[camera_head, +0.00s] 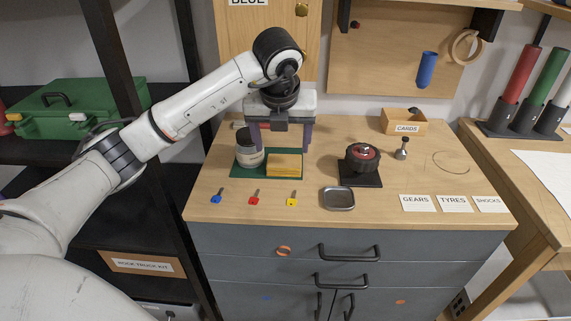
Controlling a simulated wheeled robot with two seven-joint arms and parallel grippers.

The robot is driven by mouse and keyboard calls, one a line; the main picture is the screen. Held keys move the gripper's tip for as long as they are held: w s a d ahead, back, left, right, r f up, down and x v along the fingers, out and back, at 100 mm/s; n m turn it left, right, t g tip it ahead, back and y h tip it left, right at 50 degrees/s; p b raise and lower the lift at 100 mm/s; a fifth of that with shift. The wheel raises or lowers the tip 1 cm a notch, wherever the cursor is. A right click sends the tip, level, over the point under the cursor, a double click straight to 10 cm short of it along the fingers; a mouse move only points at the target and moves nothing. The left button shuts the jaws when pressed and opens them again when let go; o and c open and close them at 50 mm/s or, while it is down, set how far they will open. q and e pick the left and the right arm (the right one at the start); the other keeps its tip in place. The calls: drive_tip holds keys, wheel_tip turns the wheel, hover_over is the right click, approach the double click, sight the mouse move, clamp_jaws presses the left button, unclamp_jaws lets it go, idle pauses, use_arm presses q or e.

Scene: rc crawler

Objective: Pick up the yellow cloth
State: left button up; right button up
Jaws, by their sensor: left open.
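The yellow cloth (285,166) is a small folded block, lying on a green mat (240,172) on the wooden top of the workbench. My left gripper (281,146) points down above the cloth, and its two dark fingers are spread wide. Nothing shows between the fingers, and the cloth lies flat below them in the picture. The exact gap in height between fingertips and cloth is hard to tell. My right gripper is not in view.
A grey jar (249,153) stands close by the left finger. A black wheel-like part (362,160) sits to the right on a dark base. A metal tray (338,198) and several keys, including a yellow one (292,198), lie in front. A cards box (404,122) stands behind.

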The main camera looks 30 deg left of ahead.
sight(284, 161)
use_arm(q)
drive_tip(key=shift+p+x, duration=0.4)
drive_tip(key=shift+x, duration=3.1)
drive_tip(key=shift+d, duration=0.15)
drive_tip(key=c, duration=0.8)
wheel_tip(284, 161, up, 10)
